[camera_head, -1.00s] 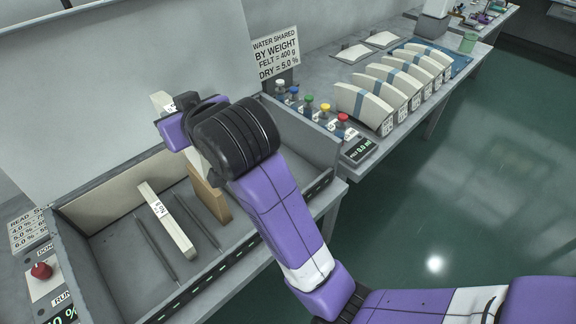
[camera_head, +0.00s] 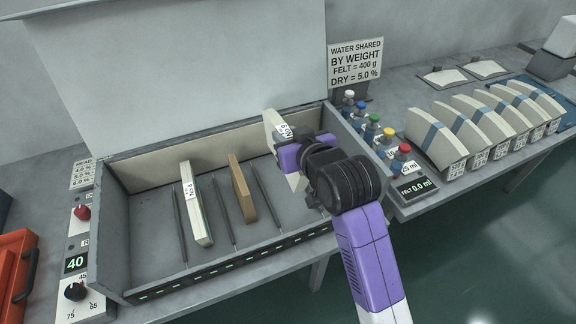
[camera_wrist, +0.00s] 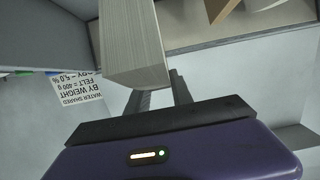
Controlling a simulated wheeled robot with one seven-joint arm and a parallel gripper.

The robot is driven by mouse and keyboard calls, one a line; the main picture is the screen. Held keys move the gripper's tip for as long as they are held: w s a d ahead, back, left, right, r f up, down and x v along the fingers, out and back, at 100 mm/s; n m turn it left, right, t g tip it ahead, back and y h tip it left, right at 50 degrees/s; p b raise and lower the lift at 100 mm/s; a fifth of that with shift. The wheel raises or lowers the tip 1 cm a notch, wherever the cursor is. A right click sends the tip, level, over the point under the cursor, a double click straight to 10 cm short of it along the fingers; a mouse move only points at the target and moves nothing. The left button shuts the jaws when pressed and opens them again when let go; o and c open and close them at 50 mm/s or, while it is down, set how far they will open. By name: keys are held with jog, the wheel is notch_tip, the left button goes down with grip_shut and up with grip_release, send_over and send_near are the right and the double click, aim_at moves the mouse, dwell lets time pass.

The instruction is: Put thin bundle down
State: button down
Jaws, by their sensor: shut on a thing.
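My gripper (camera_head: 287,146) is shut on a pale, cream-coloured bundle (camera_head: 271,123) with a white label that is too small to read fully. I hold the bundle upright over the right part of the open grey box (camera_head: 112,232). The held bundle (camera_wrist: 133,45) fills the upper middle of the wrist view, between my fingers (camera_wrist: 160,92). Inside the box, a pale labelled bundle (camera_head: 198,215) stands at the left and a brown piece (camera_head: 241,188) stands near the middle. My arm hides the box's right end.
Thin dark dividers (camera_head: 222,212) split the box floor. Right of the box are several coloured-top valves (camera_head: 372,127), a sign (camera_head: 356,62) and a row of curved cream pieces (camera_head: 452,135). A control panel (camera_head: 80,262) with a red knob stands left. The box lid (camera_head: 180,70) is raised behind.

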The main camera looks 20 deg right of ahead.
aim_at(303, 183)
notch_tip(303, 183, down, 10)
jog(key=shift+r, duration=0.25)
jog(key=shift+f, duration=0.2)
jog(key=c, duration=1.1)
grip_release()
jog(key=shift+r, duration=0.2)
jog(key=v, duration=1.2)
jog(key=shift+b, duration=0.3)
jog(key=shift+f, duration=0.1)
